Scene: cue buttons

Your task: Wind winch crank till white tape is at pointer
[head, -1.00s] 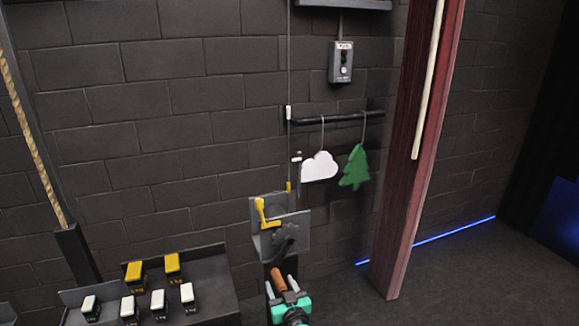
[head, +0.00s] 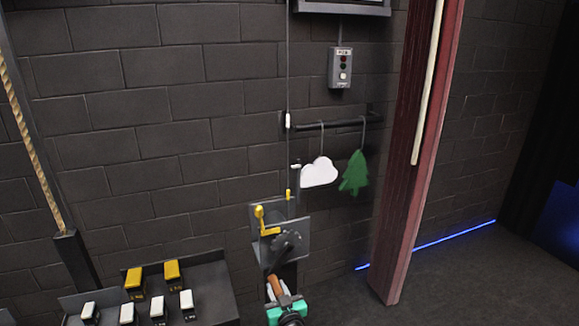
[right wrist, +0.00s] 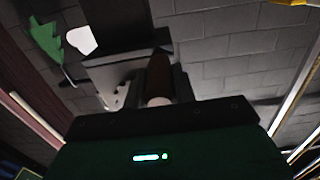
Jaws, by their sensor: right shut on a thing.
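The winch (head: 296,224) stands low at the centre of the head view, with a yellow lever (head: 260,214) on its front. Its crank has a brown handle (head: 274,285). My right gripper (head: 281,296), with green finger parts, is shut on this handle; the handle (right wrist: 158,78) also shows between dark fingers in the right wrist view. A white tape mark (head: 288,120) sits high on the thin vertical line, and a yellow mark (head: 288,195) sits lower. A small post with a pale tip (head: 296,168), perhaps the pointer, stands between them beside the line. My left gripper is out of view.
A grey button box (head: 341,68) hangs above. A red post (head: 405,200) stands at right. A dark shelf (head: 215,285) with white and yellow blocks lies at left.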

